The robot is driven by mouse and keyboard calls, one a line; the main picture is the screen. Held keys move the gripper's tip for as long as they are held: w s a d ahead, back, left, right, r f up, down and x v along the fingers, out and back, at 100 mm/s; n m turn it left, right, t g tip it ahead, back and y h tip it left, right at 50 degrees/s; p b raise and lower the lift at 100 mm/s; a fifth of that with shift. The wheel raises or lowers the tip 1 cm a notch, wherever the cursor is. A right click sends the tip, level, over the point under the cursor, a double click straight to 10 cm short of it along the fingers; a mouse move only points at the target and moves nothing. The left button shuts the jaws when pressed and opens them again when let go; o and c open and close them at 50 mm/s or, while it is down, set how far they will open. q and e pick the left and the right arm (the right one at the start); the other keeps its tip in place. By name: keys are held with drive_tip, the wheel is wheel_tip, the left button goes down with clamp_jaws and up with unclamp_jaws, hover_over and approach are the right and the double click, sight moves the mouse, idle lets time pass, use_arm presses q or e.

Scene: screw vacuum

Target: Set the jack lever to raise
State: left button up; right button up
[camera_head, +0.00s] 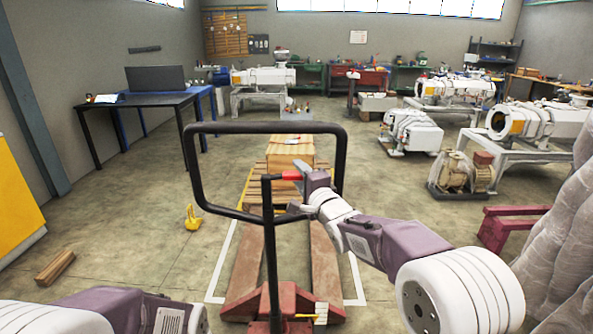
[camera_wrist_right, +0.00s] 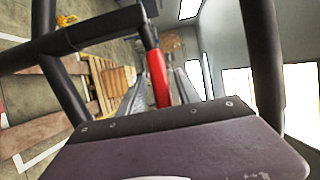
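The jack's black loop handle (camera_head: 338,165) stands upright in the middle of the head view, on a black shaft (camera_head: 270,265). The red jack lever (camera_head: 292,175) sticks out to the right from the top of the shaft, inside the loop. My right gripper (camera_head: 300,187) reaches in from the right at the lever. In the right wrist view the red lever (camera_wrist_right: 158,78) runs between the two grey fingers of the right gripper (camera_wrist_right: 160,80). The fingers are apart, with narrow gaps seeming to show beside the lever; contact is unclear. My left gripper is not in view.
The red jack base (camera_head: 290,300) and its forks (camera_head: 325,260) point toward a pallet with a wooden crate (camera_head: 290,150).

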drive_tip(key=shift+x, duration=1.05)
drive_tip(key=shift+r, duration=0.1)
clamp_jaws()
idle(0.5)
